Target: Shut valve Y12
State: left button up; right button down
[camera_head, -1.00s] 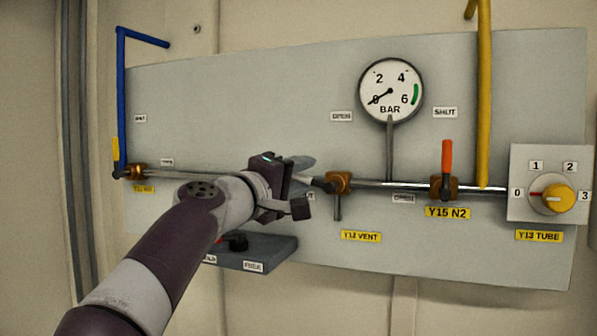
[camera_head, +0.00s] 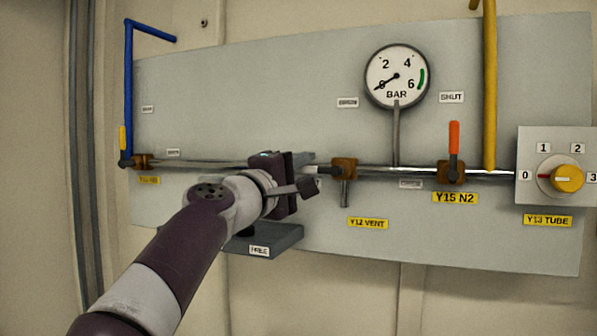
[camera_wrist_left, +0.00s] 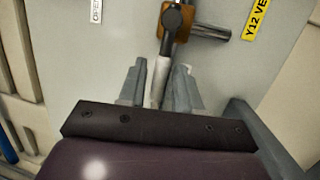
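Valve Y12 has an orange-brown body (camera_head: 344,168) on the horizontal pipe, above the yellow Y12 VENT label (camera_head: 368,223). Its lever (camera_head: 311,170) points left along the pipe towards my left gripper. The left wrist view shows the valve body (camera_wrist_left: 182,14), a dark hub and the pale lever (camera_wrist_left: 160,76) running down between my fingers. My left gripper (camera_head: 308,172) is around the lever, one finger on each side. In the wrist view my left gripper (camera_wrist_left: 158,80) looks open, with narrow gaps beside the lever. My right gripper is out of view.
To the right are valve Y15 N2 (camera_head: 452,172) with an upright orange handle, and the Y13 TUBE knob (camera_head: 567,178). A gauge (camera_head: 397,76) is above, needle near 0. A grey shelf (camera_head: 280,238) sits below my gripper. A blue-piped valve (camera_head: 126,160) is far left.

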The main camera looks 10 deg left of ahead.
pick_arm(q)
jog(key=shift+w+d, duration=0.3)
jog(key=shift+w, duration=0.1)
jog(key=b+v, duration=0.7)
jog(key=v, duration=0.5)
jog(key=shift+s+f, duration=0.2)
jog(key=shift+s, duration=0.1)
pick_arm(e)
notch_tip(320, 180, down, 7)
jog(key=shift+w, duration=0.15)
pick_arm(q)
jog(key=shift+a, duration=0.1)
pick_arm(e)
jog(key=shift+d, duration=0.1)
